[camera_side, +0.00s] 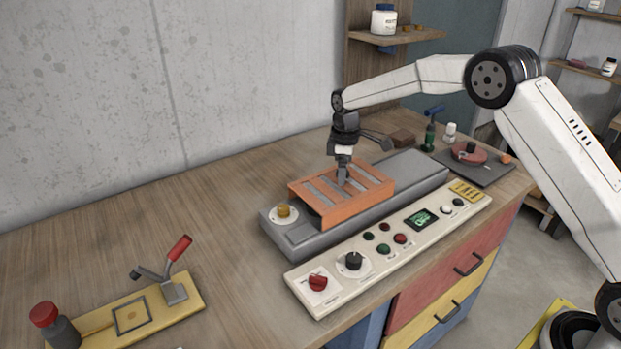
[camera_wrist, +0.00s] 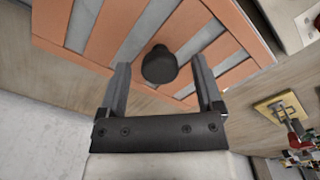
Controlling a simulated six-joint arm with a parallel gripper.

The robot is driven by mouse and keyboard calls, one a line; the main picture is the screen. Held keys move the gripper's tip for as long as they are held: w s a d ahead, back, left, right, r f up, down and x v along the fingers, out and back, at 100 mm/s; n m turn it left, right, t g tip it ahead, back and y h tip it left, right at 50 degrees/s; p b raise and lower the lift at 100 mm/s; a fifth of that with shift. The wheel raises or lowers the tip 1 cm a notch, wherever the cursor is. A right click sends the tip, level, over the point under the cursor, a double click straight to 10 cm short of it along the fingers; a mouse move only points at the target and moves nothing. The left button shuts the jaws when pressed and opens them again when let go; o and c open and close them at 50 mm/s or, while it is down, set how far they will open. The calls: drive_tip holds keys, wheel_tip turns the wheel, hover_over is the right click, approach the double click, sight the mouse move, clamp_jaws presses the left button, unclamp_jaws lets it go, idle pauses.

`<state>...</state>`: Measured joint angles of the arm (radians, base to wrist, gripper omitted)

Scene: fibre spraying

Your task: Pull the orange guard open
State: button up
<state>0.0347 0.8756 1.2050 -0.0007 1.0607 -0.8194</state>
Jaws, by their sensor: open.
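The orange guard (camera_side: 368,203) is a slatted frame over the middle of a long grey machine (camera_side: 425,170) on the workbench. It also fills the top of the wrist view (camera_wrist: 100,45). A dark round knob (camera_wrist: 159,65) stands on the guard. My gripper (camera_wrist: 160,85) is open, with one finger on either side of the knob and a gap to each. In the side view my gripper (camera_side: 342,178) points down over the guard and hides the knob. The guard lies flat over the machine.
A control panel (camera_side: 335,290) with knobs and buttons runs along the machine's front. A yellow knob (camera_side: 284,211) tops the machine's left end. A toggle clamp on a yellow board (camera_side: 185,300) stands front left. Bare bench lies left of the machine.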

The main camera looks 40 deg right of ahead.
clamp_jaws()
drive_tip(key=d, duration=2.2)
unclamp_jaws()
drive_tip(key=shift+a, duration=0.1)
drive_tip(key=shift+r, duration=0.15)
wheel_tip(320, 180, up, 8)
